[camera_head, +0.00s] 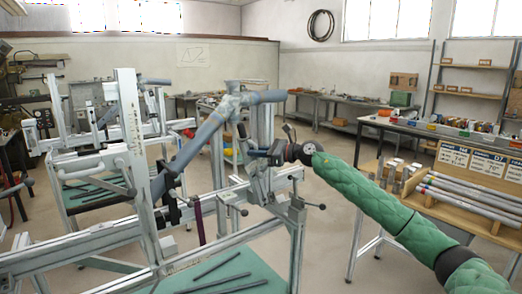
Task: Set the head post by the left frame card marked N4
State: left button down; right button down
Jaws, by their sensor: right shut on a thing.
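The frame jig (133,150) stands in the middle and left, built of pale metal rails and posts. A grey-blue bicycle frame tube (205,135) slants up across it to a joint at the top. The head post (256,184) appears to be the slim metal upright below that joint. My right gripper (268,153) is at this post, shut on a small dark part there; its fingers mostly hide the part. The left frame card (453,154) is the leftmost on the right-hand bench; its small print looks like N4. My left gripper is not in view.
Another card (487,163), reading about D7, stands beside it. Several grey tubes (470,195) lie in a wooden rack below the cards. Dark rods lie on the jig's green lower shelf (252,264). Clamp handles stick out around the jig. Open floor (335,235) lies between jig and bench.

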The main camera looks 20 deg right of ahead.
jog(key=c, duration=1.5)
grip_release()
jog(key=shift+a, duration=0.1)
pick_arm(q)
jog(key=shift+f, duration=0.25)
